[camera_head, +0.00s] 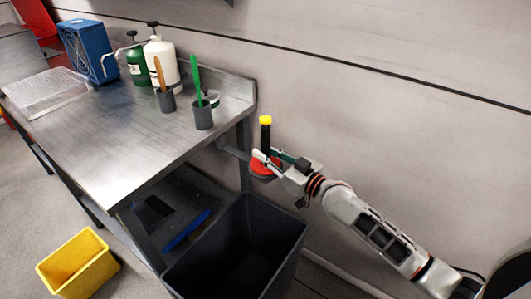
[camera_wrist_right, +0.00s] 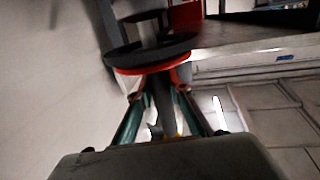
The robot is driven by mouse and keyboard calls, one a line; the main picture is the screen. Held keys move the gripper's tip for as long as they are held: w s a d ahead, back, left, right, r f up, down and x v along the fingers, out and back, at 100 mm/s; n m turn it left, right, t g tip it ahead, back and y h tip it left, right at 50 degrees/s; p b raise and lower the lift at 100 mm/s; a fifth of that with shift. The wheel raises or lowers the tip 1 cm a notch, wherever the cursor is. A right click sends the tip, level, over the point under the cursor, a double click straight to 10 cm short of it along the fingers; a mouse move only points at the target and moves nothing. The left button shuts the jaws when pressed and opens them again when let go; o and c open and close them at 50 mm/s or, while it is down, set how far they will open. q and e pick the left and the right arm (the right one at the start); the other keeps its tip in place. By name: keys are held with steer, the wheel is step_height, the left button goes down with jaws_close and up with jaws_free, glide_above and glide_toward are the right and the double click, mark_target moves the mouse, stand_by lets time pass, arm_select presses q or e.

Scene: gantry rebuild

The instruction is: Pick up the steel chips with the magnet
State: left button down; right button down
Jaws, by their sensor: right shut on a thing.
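The magnet has a black handle with a yellow knob and a wide red disc (camera_head: 262,173). It is upright in the head view, just off the right end of the steel table. My right gripper (camera_head: 264,158) is shut on its handle just above the disc. In the right wrist view the disc's dark face and red rim (camera_wrist_right: 157,67) lie past my fingers (camera_wrist_right: 156,92). Grey shapes show beyond the disc there; I cannot tell what they are. I make out no steel chips in either view. My left gripper is out of view.
A dark open bin (camera_head: 290,232) stands below the magnet. The steel table (camera_head: 120,150) holds a clear tray (camera_head: 45,92), a blue box (camera_head: 88,50), bottles (camera_head: 162,62) and cups with brushes (camera_head: 203,118). A yellow bin (camera_head: 78,264) sits on the floor. The wall is behind my arm.

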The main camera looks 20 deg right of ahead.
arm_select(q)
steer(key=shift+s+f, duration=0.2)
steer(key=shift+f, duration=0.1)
arm_select(e)
steer(key=c, duration=1.8)
jaws_free()
steer(key=shift+f, duration=0.1)
steer(key=shift+f, duration=0.1)
steer(key=shift+s+d, duration=0.1)
steer(key=shift+s, duration=0.15)
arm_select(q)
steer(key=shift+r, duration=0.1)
arm_select(e)
steer(key=v, duration=1.1)
steer(key=shift+s+d, duration=0.1)
steer(key=shift+s, duration=0.1)
